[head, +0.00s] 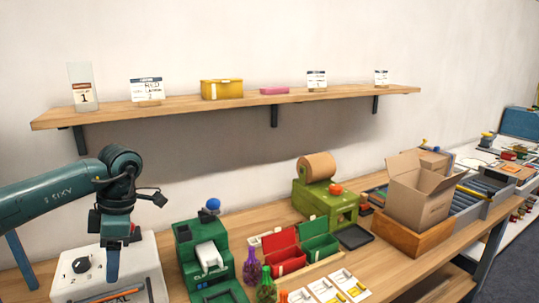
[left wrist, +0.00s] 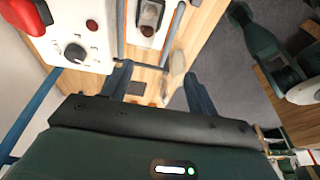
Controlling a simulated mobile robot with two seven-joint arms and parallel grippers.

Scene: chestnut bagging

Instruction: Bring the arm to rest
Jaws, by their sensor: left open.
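My left arm comes in from the left in the head view, and its left gripper (head: 112,262) points down in front of a white machine with a dial (head: 65,284). In the left wrist view the two fingers of the left gripper (left wrist: 158,82) stand wide apart with nothing between them. The white machine (left wrist: 92,58) and its dial show there at the upper left. Whether the fingers touch anything cannot be told. My right gripper does not show in either view.
Right of the white machine stand a green machine (head: 185,235), purple and green net bags, red and green bins (head: 319,246) and a green roll dispenser (head: 312,207). An open cardboard box (head: 421,197) sits farther right. A wall shelf (head: 220,103) runs above the bench.

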